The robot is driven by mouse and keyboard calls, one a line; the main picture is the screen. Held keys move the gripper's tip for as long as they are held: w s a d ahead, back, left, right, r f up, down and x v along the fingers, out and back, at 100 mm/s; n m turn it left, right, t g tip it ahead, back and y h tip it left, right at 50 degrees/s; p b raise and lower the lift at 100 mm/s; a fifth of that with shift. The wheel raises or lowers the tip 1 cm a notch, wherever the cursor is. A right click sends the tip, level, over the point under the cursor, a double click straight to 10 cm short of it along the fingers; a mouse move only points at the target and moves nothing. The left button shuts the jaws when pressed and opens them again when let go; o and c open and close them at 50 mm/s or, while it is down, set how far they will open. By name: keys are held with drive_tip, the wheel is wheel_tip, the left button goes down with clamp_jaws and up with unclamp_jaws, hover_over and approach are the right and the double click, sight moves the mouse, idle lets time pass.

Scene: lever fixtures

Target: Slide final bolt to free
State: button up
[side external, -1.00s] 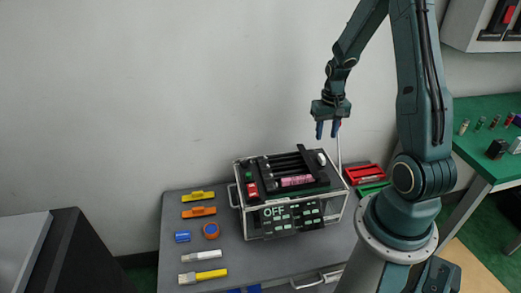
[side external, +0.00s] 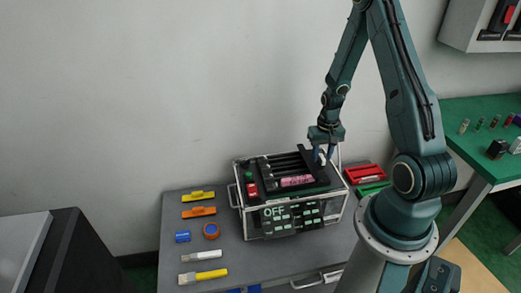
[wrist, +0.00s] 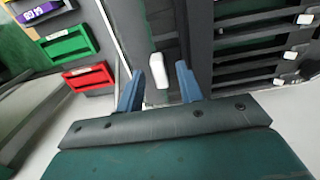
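The lever fixture (side external: 330,216) is a framed box with a dark top and an "OFF" label on its front. Several black bars (side external: 284,163) lie across its top, and a white bolt handle (side external: 321,158) stands at the right end. My gripper (side external: 322,154) is pointed down at that handle. In the wrist view the white handle (wrist: 157,71) lies between the two blue fingers of my gripper (wrist: 159,86), with a gap on each side. The fingers are open. Several other white-tipped dark bars (wrist: 290,55) are to the right. Contact with the handle is not visible.
A red tray (side external: 364,174) and a green tray (side external: 372,188) lie right of the fixture. A thin upright post (side external: 339,155) stands close beside my gripper. Yellow, orange and blue items (side external: 198,211) lie on the left of the grey table (side external: 240,262). A red switch (side external: 252,189) sits on the fixture's left.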

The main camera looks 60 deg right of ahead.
clamp_jaws()
drive_tip(key=shift+s+d, duration=1.95)
drive_tip(key=shift+d, duration=0.05)
unclamp_jaws()
drive_tip(key=shift+r, duration=0.1)
wheel_tip(320, 180, up, 14)
drive_tip(key=shift+f, duration=0.2)
